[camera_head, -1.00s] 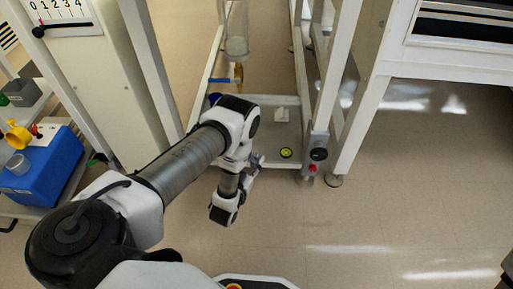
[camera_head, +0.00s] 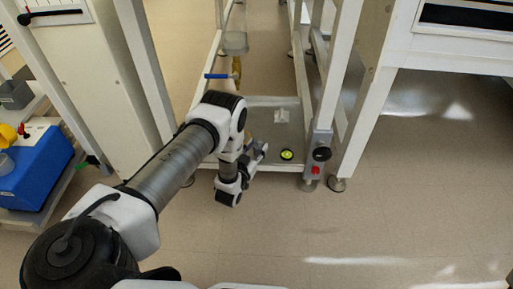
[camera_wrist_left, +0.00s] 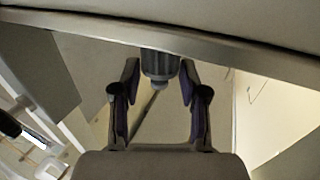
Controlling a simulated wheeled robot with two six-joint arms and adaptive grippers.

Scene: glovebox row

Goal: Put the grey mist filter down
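The grey mist filter (camera_wrist_left: 160,66) is a ribbed grey cylinder with a narrower lower end in the left wrist view. It sits between the fingertips of my left gripper (camera_wrist_left: 160,75), which look closed against its two sides. Its upper end meets or passes behind a grey edge, and I cannot tell whether it touches. In the head view my left gripper (camera_head: 258,152) is low, at the near left of a grey bottom shelf (camera_head: 262,105) of a white frame. The filter cannot be made out there. My right gripper is not in view.
A round yellow-green level (camera_head: 287,154) and a small white card (camera_head: 282,116) are on the shelf. A white post with a black knob (camera_head: 322,154) and red button (camera_head: 316,170) stands right of it. A blue box (camera_head: 35,168) is at left. Floor at right is clear.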

